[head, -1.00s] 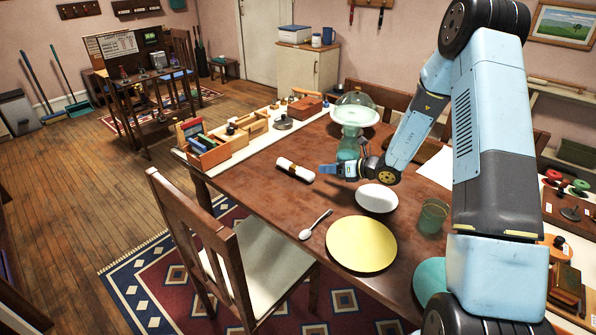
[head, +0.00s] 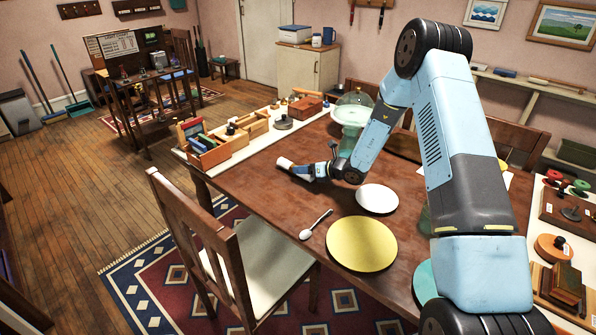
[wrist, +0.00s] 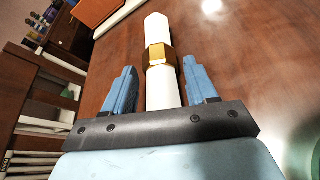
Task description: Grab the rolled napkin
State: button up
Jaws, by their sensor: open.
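The rolled napkin (wrist: 163,88) is a white roll with a gold ring around its middle. In the wrist view it lies lengthwise between the two blue fingers of my gripper (wrist: 162,88), with a gap on each side. My gripper is open, and the roll's near end is hidden behind the gripper's dark front bar. In the head view the white far end of the napkin (head: 285,163) shows on the brown table, and my gripper (head: 308,171) covers the rest of it.
A white plate (head: 377,198), a yellow plate (head: 361,244) and a spoon (head: 316,224) lie nearer on the table (head: 285,212). Wooden boxes with small items (head: 205,150) stand at the far left edge. A glass dome stand (head: 352,112) is behind my arm. A chair (head: 215,250) stands at the near side.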

jog(key=shift+w+a+f, duration=0.1)
jog(key=shift+w+a, duration=0.15)
jog(key=shift+a, duration=0.05)
jog(key=shift+c, duration=0.4)
jog(key=c, duration=0.8)
jog(key=shift+o, duration=0.2)
